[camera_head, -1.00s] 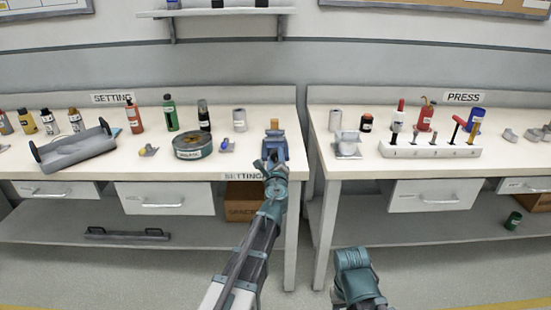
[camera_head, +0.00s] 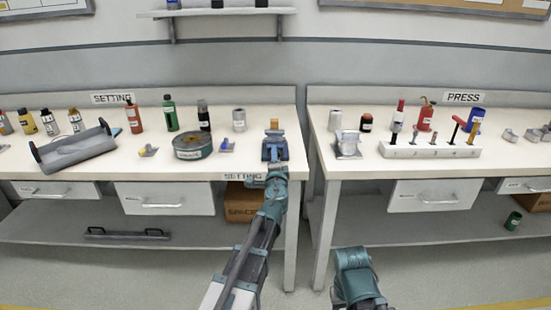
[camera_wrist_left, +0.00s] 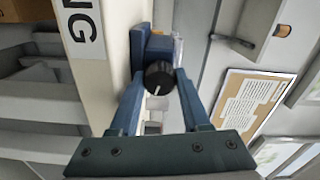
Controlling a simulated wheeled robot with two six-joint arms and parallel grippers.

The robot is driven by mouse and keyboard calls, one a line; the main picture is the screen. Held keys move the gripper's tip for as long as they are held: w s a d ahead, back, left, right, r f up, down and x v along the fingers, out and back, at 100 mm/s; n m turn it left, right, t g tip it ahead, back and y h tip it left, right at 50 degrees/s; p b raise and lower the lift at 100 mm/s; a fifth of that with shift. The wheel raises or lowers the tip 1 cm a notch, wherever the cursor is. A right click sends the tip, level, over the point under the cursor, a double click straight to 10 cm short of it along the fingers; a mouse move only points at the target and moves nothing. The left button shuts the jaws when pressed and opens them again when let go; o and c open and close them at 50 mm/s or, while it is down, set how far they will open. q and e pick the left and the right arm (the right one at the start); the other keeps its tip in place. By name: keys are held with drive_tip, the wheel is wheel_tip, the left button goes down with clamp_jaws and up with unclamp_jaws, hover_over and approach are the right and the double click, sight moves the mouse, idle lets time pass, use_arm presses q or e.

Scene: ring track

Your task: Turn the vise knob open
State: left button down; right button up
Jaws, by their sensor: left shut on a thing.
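The blue vise (camera_head: 274,152) stands at the front right corner of the left bench, with a yellow-orange piece (camera_head: 274,125) upright at its top. In the left wrist view, the vise body (camera_wrist_left: 153,50) is beyond the fingers and its round black knob (camera_wrist_left: 158,78) shows a white mark pointing toward the lower left. My left gripper (camera_wrist_left: 158,84) is shut on the knob, one blue finger on each side. In the head view, my left gripper (camera_head: 276,172) is at the vise's front, partly hidden by its own wrist. My right gripper is not visible; only part of that arm shows.
A green tin (camera_head: 193,147), a small blue-based item (camera_head: 227,146) and a grey tray (camera_head: 75,150) are on the left bench. A gap separates it from the right bench (camera_head: 335,168), which holds a white peg block (camera_head: 430,151). A drawer (camera_head: 165,199) is below left.

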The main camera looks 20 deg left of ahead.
use_arm(q)
drive_tip(key=n, duration=0.5)
drive_tip(key=shift+n, duration=0.3)
drive_tip(key=n, duration=0.5)
drive_tip(key=shift+n, duration=0.4)
drive_tip(key=shift+s, duration=0.1)
drive_tip(key=shift+c, duration=1.8)
unclamp_jaws()
